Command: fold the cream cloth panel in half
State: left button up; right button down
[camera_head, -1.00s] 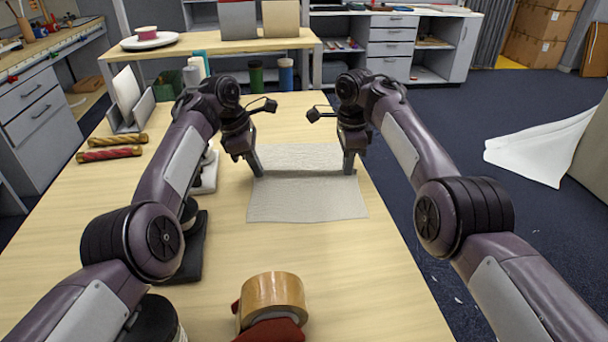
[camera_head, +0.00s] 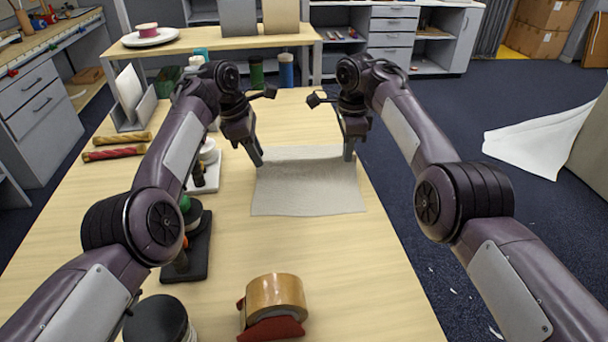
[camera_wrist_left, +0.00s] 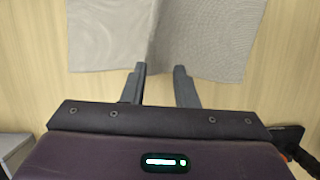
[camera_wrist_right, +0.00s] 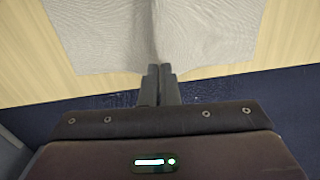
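The cream cloth panel (camera_head: 308,190) lies on the table ahead of me, its near part flat and its far part slightly wrinkled. My left gripper (camera_head: 258,161) is at its left edge; in the left wrist view its fingers (camera_wrist_left: 160,76) are apart, just short of the cloth edge, which has a crease and a notch. My right gripper (camera_head: 348,157) is at the right edge; in the right wrist view its fingers (camera_wrist_right: 160,72) are close together on the edge, with a ridge running from them into the cloth (camera_wrist_right: 205,35). I cannot tell how the layers lie.
A tape roll (camera_head: 276,296) on a red item sits near the front. Dark stands (camera_head: 190,250) and a white base (camera_head: 207,175) are left of the cloth. Red and gold rolls (camera_head: 113,153) lie further left. The table between tape and cloth is clear.

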pick_arm(q)
jog(key=o, duration=1.3)
jog(key=shift+y, duration=0.8)
jog(key=r+p, duration=0.4)
jog(key=a+r+p, duration=0.1)
jog(key=r+p, duration=0.1)
pick_arm(e)
notch_tip(320, 180, up, 7)
jog(key=shift+f, duration=0.2)
pick_arm(q)
jog(key=shift+f, duration=0.1)
jog(key=r, duration=0.4)
jog(key=a+r, duration=0.1)
jog(key=r, duration=0.7)
jog(key=shift+a, duration=0.4)
pick_arm(e)
jog(key=shift+f, duration=0.1)
